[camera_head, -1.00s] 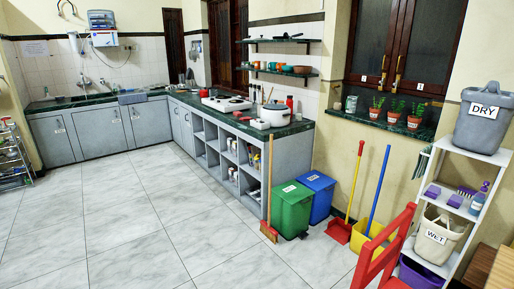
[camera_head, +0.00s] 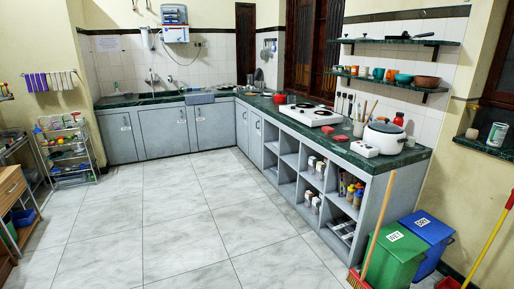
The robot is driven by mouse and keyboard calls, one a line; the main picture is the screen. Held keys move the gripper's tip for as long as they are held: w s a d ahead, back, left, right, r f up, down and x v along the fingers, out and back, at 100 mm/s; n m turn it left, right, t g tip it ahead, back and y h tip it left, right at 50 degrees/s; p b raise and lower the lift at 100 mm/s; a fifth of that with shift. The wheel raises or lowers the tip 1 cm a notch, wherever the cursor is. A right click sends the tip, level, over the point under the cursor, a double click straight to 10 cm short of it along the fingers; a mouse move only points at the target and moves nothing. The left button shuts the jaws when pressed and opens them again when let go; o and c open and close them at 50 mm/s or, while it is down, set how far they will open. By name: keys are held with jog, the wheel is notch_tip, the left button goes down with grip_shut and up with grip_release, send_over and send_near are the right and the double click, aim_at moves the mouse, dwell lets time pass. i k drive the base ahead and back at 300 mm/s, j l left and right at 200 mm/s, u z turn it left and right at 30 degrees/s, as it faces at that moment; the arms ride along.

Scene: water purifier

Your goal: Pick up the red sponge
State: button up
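A small red block-like thing (camera_head: 327,130) lies on the dark green counter top (camera_head: 345,141) near its front edge, between the stove and the rice cooker; it may be the red sponge, but it is too small to be sure. Another small red thing (camera_head: 280,98) stands farther back on the counter, left of the stove; I cannot tell what it is. My gripper and arm are not in view.
A white stove (camera_head: 312,114), a white rice cooker (camera_head: 383,137) and a red bottle (camera_head: 398,119) stand on the counter. A broom (camera_head: 378,230), a green bin (camera_head: 397,257) and a blue bin (camera_head: 428,237) stand at its right end. A wire rack (camera_head: 68,150) is left. The tiled floor (camera_head: 180,215) is clear.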

aim_at(327, 130)
jog(key=i, duration=1.65)
jog(key=i+j, duration=0.1)
jog(key=i, duration=1.5)
jog(key=i+z, duration=0.1)
jog(key=i, duration=1.55)
